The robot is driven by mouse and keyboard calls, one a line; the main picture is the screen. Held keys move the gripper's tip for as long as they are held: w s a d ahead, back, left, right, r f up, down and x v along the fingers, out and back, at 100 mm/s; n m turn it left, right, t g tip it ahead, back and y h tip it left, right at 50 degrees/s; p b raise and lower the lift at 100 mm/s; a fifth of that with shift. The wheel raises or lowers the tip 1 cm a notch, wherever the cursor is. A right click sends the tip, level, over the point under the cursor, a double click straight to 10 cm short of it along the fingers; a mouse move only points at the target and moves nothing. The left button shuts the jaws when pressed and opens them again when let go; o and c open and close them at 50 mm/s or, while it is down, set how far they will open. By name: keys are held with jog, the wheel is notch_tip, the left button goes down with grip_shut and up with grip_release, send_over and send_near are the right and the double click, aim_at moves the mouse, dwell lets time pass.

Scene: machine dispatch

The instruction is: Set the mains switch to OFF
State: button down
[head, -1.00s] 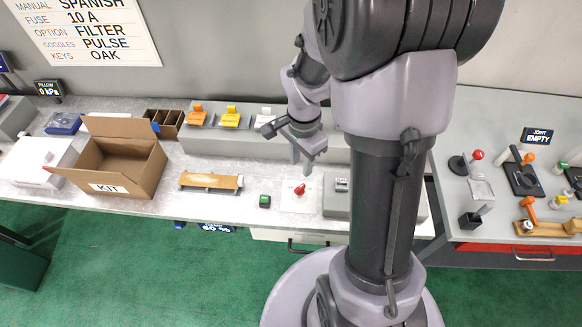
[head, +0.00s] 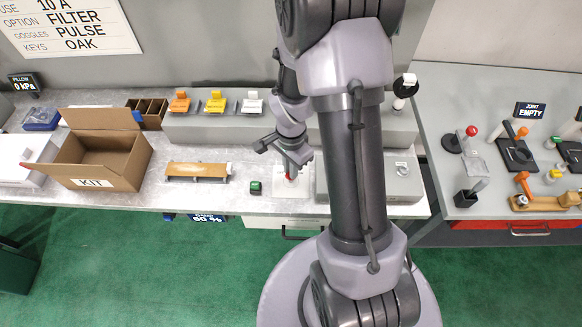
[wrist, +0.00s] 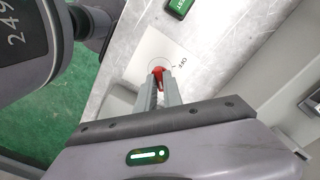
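The mains switch is a red rotary handle (head: 291,174) on a white plate (head: 278,191) near the bench's front edge. In the wrist view the red handle (wrist: 158,73) shows between and just beyond my fingertips. The word OFF is printed on the plate (wrist: 182,47), to the right of the handle. My gripper (head: 294,168) points down at the switch, and its fingers (wrist: 160,84) are close on both sides of the handle. Whether they press on it is hidden. The fingers cover part of the handle, so its exact angle is unclear.
A green button box (head: 255,188) sits just left of the plate, also at the top of the wrist view (wrist: 181,5). A grey box (head: 403,180) stands to its right. A raised grey ledge with coloured switches (head: 215,102) runs behind. An open KIT carton (head: 132,160) is further left.

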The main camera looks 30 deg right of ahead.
dwell(0.4)
jog(key=n, duration=0.4)
jog(key=shift+n+b, duration=0.4)
jog(key=n, duration=0.4)
jog(key=shift+n, duration=0.3)
jog(key=n, duration=0.4)
jog(key=shift+n, duration=2.3)
jog(key=c, duration=1.5)
grip_release()
jog(key=shift+r+p, duration=0.1)
jog(key=shift+p, duration=0.2)
